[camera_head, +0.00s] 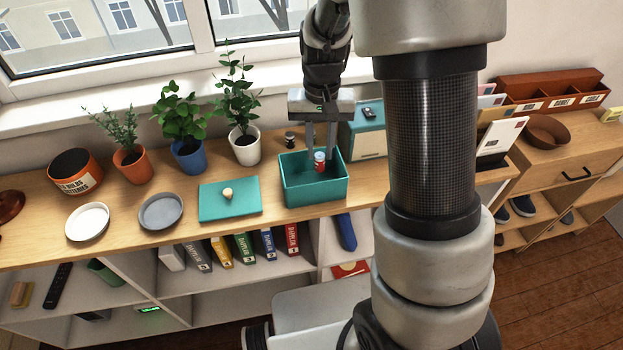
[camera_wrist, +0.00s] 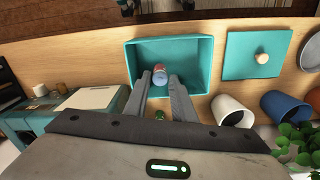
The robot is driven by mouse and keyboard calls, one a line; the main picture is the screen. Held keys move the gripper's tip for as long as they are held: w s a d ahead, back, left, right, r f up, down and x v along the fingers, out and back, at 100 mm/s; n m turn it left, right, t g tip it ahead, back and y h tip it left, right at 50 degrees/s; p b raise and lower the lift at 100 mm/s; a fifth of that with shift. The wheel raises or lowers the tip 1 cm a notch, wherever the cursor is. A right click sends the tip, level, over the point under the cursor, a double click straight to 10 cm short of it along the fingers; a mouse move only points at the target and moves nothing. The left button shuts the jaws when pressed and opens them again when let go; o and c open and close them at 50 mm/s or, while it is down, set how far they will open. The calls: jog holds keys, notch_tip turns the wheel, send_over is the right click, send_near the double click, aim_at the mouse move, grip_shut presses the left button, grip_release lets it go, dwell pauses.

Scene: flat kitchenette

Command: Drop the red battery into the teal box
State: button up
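The red battery (camera_head: 319,162), with a pale blue-white top, is upright inside the outline of the teal box (camera_head: 314,195). It also shows in the wrist view (camera_wrist: 160,75). My gripper (camera_head: 321,150) points down over the open box (camera_wrist: 198,50), one finger on each side of the battery. A narrow gap shows between the battery and the fingers, so they look open. I cannot tell whether the battery touches the box floor.
A teal lid (camera_head: 229,201) with a round knob lies left of the box. A small dark canister (camera_head: 290,140) stands behind it. Potted plants (camera_head: 187,154) and a grey dish (camera_head: 160,211) are farther left. A teal-topped cabinet (camera_head: 368,141) stands close on the right.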

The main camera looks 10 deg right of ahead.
jog(key=o, duration=0.3)
jog(key=shift+r, duration=0.15)
jog(key=shift+r+p, duration=0.7)
jog(key=shift+r, duration=7.9)
jog(key=s+r+n+t+p, duration=0.1)
jog(key=s+r+t, duration=0.1)
jog(key=s, duration=0.4)
jog(key=s+r+t+p, duration=0.1)
jog(key=s+r+p, duration=0.1)
jog(key=s, duration=0.4)
jog(key=s+r+n+t+p, duration=0.1)
jog(key=s+r+t, duration=0.1)
jog(key=s+r, duration=0.2)
jog(key=shift+s+r+n+t, duration=0.15)
jog(key=shift+s+n+t, duration=0.15)
jog(key=shift+s, duration=0.95)
